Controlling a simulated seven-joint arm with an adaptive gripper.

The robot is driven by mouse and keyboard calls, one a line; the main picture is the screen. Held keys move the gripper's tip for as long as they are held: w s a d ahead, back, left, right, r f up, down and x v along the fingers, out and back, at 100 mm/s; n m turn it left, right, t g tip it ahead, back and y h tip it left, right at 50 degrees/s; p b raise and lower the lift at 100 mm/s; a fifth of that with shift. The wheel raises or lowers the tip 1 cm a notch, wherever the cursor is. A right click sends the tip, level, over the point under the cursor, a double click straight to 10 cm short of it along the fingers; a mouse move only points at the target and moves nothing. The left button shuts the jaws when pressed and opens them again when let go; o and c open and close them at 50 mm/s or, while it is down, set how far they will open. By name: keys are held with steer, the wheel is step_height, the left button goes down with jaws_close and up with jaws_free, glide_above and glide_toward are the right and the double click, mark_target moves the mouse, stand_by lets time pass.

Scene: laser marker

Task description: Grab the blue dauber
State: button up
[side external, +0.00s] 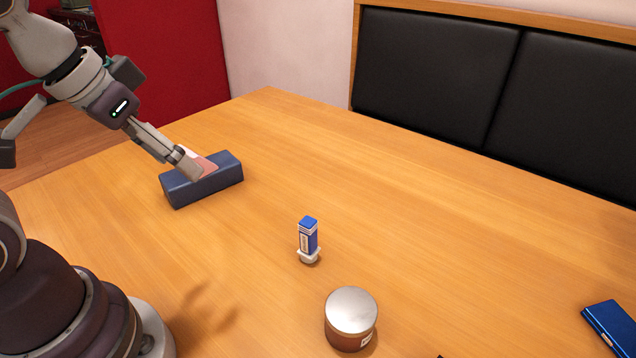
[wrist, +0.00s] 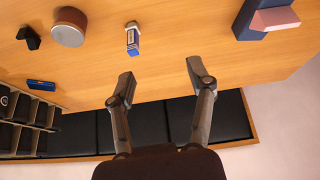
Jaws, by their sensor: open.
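The blue dauber (side external: 309,236) is a small blue and white block with a white collar at its base, standing upright on the wooden table. It also shows in the wrist view (wrist: 132,41), near the top, ahead of my fingers and apart from them. My gripper (side external: 190,166) is at the left in the side view, by a dark blue block with a pinkish wedge on top. In the wrist view my gripper (wrist: 160,75) has its two fingers spread wide with nothing between them. Whether a finger touches the block is unclear.
The dark blue block (side external: 215,184) lies left of the dauber. A round tin with a silver lid (side external: 351,310) stands near the dauber. A shiny blue case (side external: 612,325) lies at the right edge. A small black object (wrist: 29,38) is beside the tin.

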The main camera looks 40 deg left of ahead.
steer(key=w+d+n+g, duration=0.3)
steer(key=w+n, duration=0.5)
steer(key=n+g, duration=0.2)
steer(key=n, duration=0.8)
glide_above(308, 236)
steer(key=w, duration=0.1)
steer(key=f, duration=0.8)
steer(key=shift+a, duration=0.25)
step_height(308, 236, down, 10)
steer(key=shift+a+f, duration=0.15)
steer(key=shift+f, duration=0.05)
jaws_close()
